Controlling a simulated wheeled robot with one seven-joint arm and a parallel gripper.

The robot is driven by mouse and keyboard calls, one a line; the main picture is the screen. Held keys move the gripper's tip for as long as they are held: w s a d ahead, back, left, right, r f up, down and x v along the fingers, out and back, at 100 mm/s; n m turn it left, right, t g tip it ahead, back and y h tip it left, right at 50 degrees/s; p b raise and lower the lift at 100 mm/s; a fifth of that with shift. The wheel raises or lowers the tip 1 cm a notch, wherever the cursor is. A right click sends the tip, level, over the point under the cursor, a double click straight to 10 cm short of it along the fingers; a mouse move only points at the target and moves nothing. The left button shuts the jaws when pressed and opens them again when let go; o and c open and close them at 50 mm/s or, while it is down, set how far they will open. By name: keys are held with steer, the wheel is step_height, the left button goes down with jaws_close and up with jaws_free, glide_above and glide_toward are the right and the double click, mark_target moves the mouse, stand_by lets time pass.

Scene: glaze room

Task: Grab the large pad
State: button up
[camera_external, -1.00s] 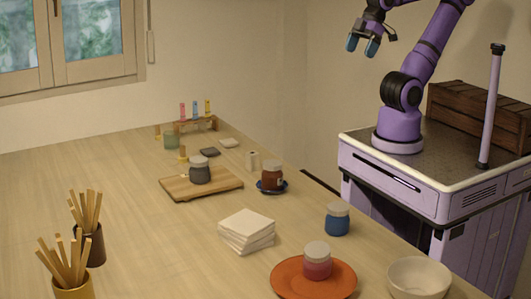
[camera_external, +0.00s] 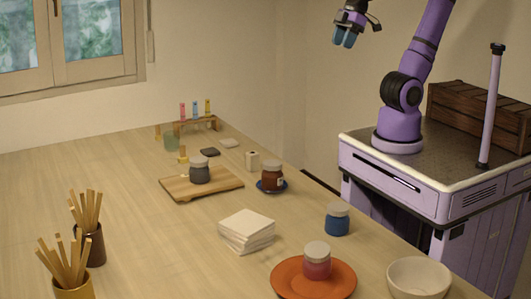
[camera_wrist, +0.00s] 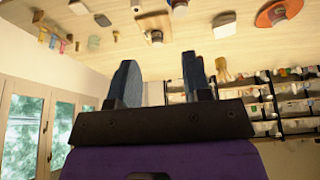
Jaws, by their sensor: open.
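Two small flat pads lie on the table near its far right edge. The dark grey pad (camera_external: 210,152) and the pale pad (camera_external: 229,142) look close in size, and I cannot tell which is larger. The dark pad (camera_wrist: 103,20) and pale pad (camera_wrist: 78,8) also show at the upper left of the wrist view. My gripper (camera_external: 344,38) is high above and right of the table, well apart from both pads. Its blue fingers are spread with nothing between them, as the wrist view (camera_wrist: 160,75) also shows.
A wooden board (camera_external: 222,185) with a grey jar (camera_external: 200,174) lies in front of the pads. A vial rack (camera_external: 197,124) stands behind them. A small white item (camera_external: 252,161) and brown jar (camera_external: 272,177) are nearby. A white stack (camera_external: 246,230) sits nearer the front.

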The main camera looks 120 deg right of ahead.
steer(key=w+d+r+g, duration=0.1)
steer(key=w+d, duration=0.1)
steer(key=w, duration=0.5)
steer(key=w+d, duration=0.3)
steer(key=w, duration=0.4)
steer(key=g, duration=0.4)
glide_above(183, 156)
steer(key=d, duration=0.1)
steer(key=f, duration=2.8)
steer(key=shift+s+d+f, duration=0.15)
steer(key=shift+d+f, duration=0.05)
step_height(183, 156, down, 6)
steer(key=shift+r, duration=0.25)
steer(key=shift+a+f, duration=0.15)
steer(key=shift+f, duration=1.25)
steer(key=shift+a+f, duration=0.15)
steer(key=shift+f, duration=1.2)
steer(key=c, duration=0.7)
